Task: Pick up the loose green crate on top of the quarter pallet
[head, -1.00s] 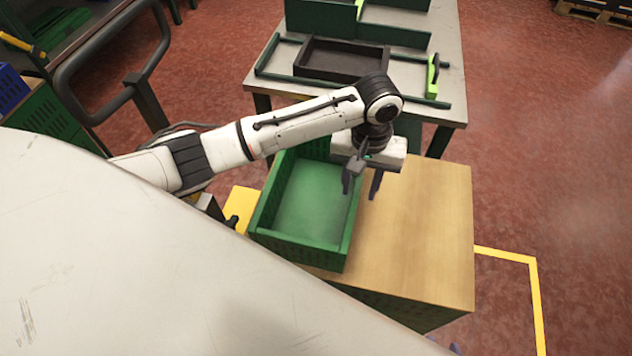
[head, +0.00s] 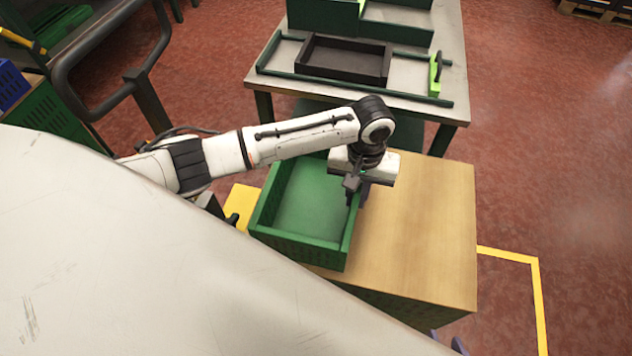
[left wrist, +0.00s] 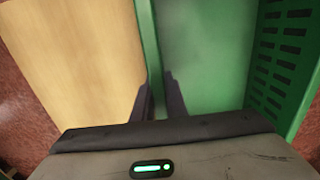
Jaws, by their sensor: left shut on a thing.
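The loose green crate (head: 305,208) is open and empty. It sits on the left part of a light wooden top (head: 430,215). My left gripper (head: 356,197) has its fingers down over the crate's right wall and is shut on it. In the left wrist view the dark fingers (left wrist: 159,100) stand on either side of the green wall, with the wooden top on the left and the crate floor on the right. Dark tips at the bottom edge of the head view seem to be my right gripper (head: 447,341); the rest of it is hidden.
A grey table (head: 452,75) behind holds a black tray (head: 345,60) and green crates (head: 395,28). A dark cart handle (head: 110,70) stands at the left. Open red floor (head: 550,170) with a yellow line (head: 538,300) lies to the right.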

